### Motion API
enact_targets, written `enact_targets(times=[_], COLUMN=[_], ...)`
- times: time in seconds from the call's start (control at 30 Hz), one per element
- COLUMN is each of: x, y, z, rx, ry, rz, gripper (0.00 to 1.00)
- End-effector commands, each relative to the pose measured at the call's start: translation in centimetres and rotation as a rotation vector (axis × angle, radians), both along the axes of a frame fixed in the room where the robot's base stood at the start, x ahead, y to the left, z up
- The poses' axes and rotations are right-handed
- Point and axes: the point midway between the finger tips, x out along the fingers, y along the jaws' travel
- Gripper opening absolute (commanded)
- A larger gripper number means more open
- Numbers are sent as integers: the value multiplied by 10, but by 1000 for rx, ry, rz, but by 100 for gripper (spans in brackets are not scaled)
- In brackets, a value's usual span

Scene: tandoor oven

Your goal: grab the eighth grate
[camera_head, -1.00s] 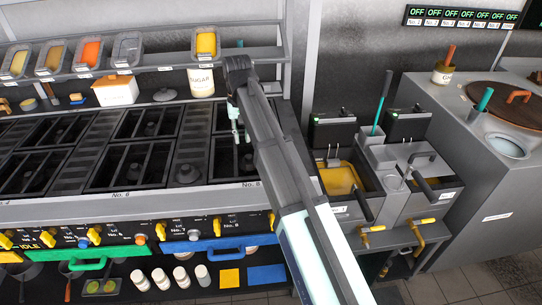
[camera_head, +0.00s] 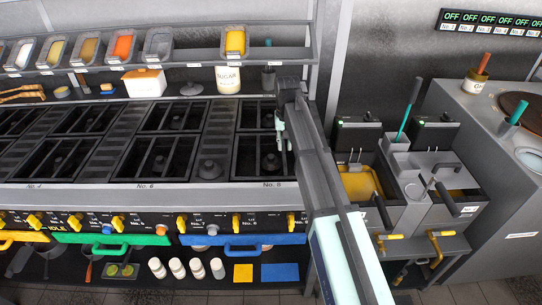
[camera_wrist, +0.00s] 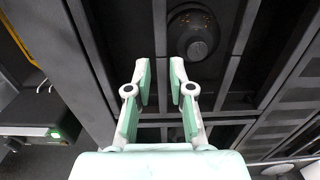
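The eighth grate (camera_head: 246,158) is a black barred frame over the burner at the right end of the range, above the label "No. 8" (camera_head: 272,184). My gripper (camera_head: 286,145) is over its right side. In the wrist view my gripper (camera_wrist: 162,62) is open, with two pale green fingers apart. A dark grate bar (camera_wrist: 160,30) runs lengthwise between the fingertips in that view. I cannot tell whether the fingers reach down around the bar or touch it. A round burner cap (camera_wrist: 195,40) shows beside the bar.
The sixth grate (camera_head: 160,157) lies to the left. A fryer with an orange-yellow basin (camera_head: 358,184) stands close on the right. Behind the range are a sugar jar (camera_head: 228,79) and a shelf of trays (camera_head: 158,45). Control knobs (camera_head: 236,223) line the front.

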Motion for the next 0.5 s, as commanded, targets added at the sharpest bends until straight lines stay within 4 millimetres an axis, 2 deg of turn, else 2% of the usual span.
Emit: enact_targets(times=[0.27, 0.5], x=[1, 3], y=[0, 2], z=[-11, -36], rx=[0, 0], ry=[0, 2], rz=[0, 0], gripper=[22, 22])
